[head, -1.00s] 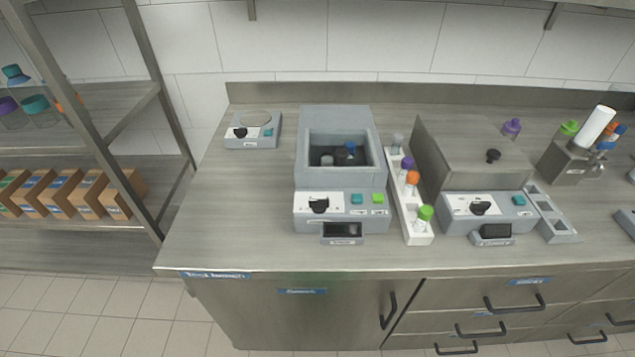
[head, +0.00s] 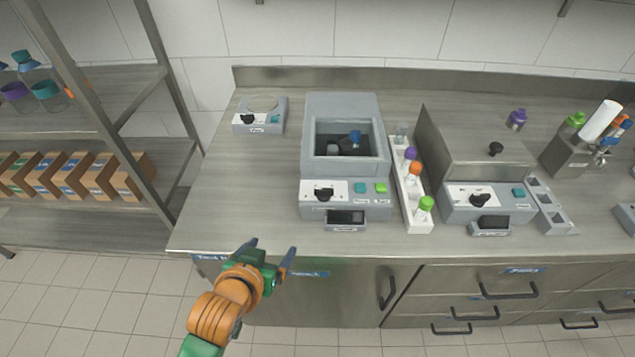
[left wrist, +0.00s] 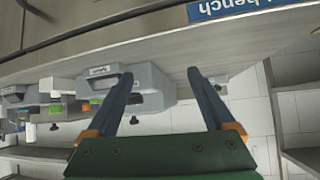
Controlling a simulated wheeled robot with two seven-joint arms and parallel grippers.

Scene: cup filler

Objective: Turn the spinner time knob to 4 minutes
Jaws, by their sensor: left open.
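The grey machine with an open square well (head: 345,100) stands in the middle of the bench; capped tubes show in its well. A black knob (head: 323,194) sits on its white front dial, left of a teal and a green button. The pointer's exact setting is too small to read. Similar black knobs are on the lidded machine (head: 481,201) at right and the small plate device (head: 247,120) at left. The labels are unreadable, so I cannot confirm which is the spinner. My left gripper (head: 270,249) is open and empty at the bench's front edge, below and left of the middle machine. My right gripper is out of view.
A white rack (head: 412,200) of capped tubes stands between the two larger machines. A dark display (head: 346,217) sits below the middle machine's panel. The bench top (head: 225,215) is clear at front left. A shelf with boxes (head: 75,175) stands left.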

